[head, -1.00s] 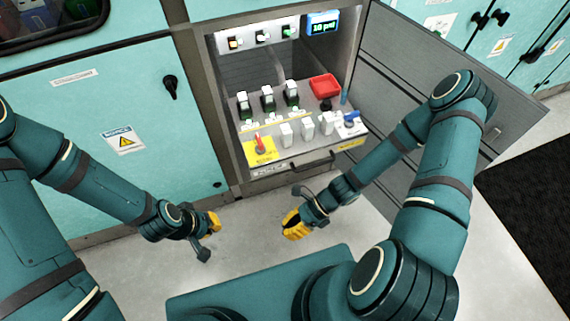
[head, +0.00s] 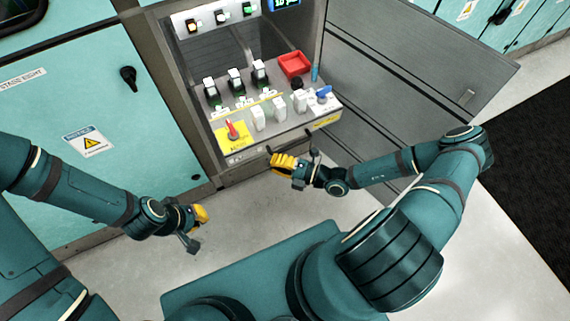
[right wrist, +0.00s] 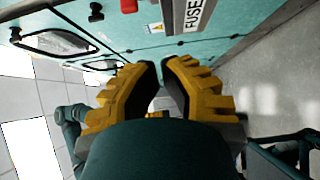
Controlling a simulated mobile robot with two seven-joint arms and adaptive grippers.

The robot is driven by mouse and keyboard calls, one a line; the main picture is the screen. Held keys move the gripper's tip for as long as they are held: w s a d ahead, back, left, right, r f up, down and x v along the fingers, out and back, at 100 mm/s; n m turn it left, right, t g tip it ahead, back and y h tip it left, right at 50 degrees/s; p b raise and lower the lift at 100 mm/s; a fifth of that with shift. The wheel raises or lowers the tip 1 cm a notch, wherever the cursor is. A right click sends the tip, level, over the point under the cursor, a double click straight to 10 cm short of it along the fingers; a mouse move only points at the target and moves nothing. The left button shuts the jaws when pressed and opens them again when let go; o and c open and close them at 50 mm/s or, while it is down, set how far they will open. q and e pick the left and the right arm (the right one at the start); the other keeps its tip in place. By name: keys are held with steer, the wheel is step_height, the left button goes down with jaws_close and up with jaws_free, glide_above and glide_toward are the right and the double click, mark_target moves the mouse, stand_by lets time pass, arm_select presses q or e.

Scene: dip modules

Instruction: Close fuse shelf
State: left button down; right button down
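The fuse shelf (head: 252,149) sticks out of the open cabinet in the head view, carrying fuses, switches and a red tray. Its front handle is largely hidden behind my right gripper (head: 283,163), which is just in front of the shelf's front edge; I cannot tell whether they touch. In the right wrist view, the yellow fingers of my right gripper (right wrist: 159,72) are a little apart, with nothing visible held between them. My left gripper (head: 198,216) is low over the floor, left of the shelf and apart from it; its finger gap is not clear.
The grey cabinet door (head: 400,75) stands open to the right of the shelf. A closed teal cabinet door (head: 130,150) with a black knob (head: 128,75) is on the left. A red tray (head: 295,64) sits on the shelf. Bare floor lies in front.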

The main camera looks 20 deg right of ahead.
mark_target(256, 149)
steer(key=w+a, duration=0.1)
steer(key=w, duration=0.1)
steer(key=w+a+b, duration=0.1)
steer(key=w, duration=0.1)
steer(key=w+a, duration=0.1)
steer(key=w, duration=0.2)
steer(key=shift+a, duration=0.25)
arm_select(q)
steer(key=shift+w+f, duration=0.15)
steer(key=shift+f, duration=0.65)
arm_select(e)
steer(key=shift+w, duration=0.1)
